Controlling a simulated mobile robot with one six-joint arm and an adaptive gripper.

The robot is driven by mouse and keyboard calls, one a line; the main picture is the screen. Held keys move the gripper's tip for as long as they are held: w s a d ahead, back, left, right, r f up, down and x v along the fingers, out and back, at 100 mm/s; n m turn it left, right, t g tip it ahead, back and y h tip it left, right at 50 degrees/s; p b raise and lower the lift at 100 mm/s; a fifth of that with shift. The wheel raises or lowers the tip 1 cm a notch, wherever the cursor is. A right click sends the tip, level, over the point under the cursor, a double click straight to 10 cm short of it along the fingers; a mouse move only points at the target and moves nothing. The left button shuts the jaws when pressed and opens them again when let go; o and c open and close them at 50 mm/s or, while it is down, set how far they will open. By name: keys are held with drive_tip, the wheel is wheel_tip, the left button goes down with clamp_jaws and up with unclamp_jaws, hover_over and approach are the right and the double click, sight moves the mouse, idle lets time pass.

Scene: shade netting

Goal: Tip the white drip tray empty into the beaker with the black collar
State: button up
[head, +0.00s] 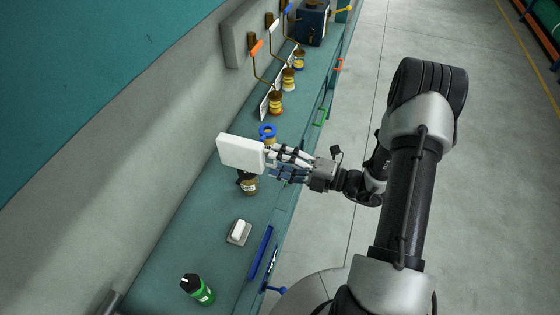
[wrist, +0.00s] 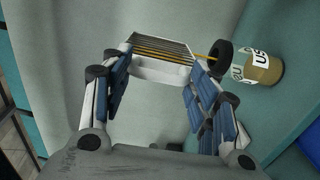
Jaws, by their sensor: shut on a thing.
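The white drip tray (head: 241,152) is held in my gripper (head: 270,162) and stands tilted steeply, its broad pale face showing in the head view. In the wrist view the tray (wrist: 150,72) lies between the two fingers, with dark ribs along its upper part. The beaker with the black collar (head: 249,186) stands on the bench just below the tray, its top partly hidden. In the wrist view its black collar (wrist: 219,57) and labelled body (wrist: 262,70) show right of the tray. A thin yellow streak runs from the tray's edge to the collar.
A beaker with a blue collar (head: 267,131) stands just behind the tray. Farther back are several yellow-banded pots. Nearer are a small white block on a grey base (head: 239,232), a blue bar (head: 261,252) and a green bottle (head: 198,290). A wall borders the bench's left.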

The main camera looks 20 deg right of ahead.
drive_tip(key=shift+w+d+m+p, duration=0.3)
drive_tip(key=shift+w+m+p, duration=0.05)
drive_tip(key=shift+m+p, duration=0.7)
idle(2.4)
idle(1.5)
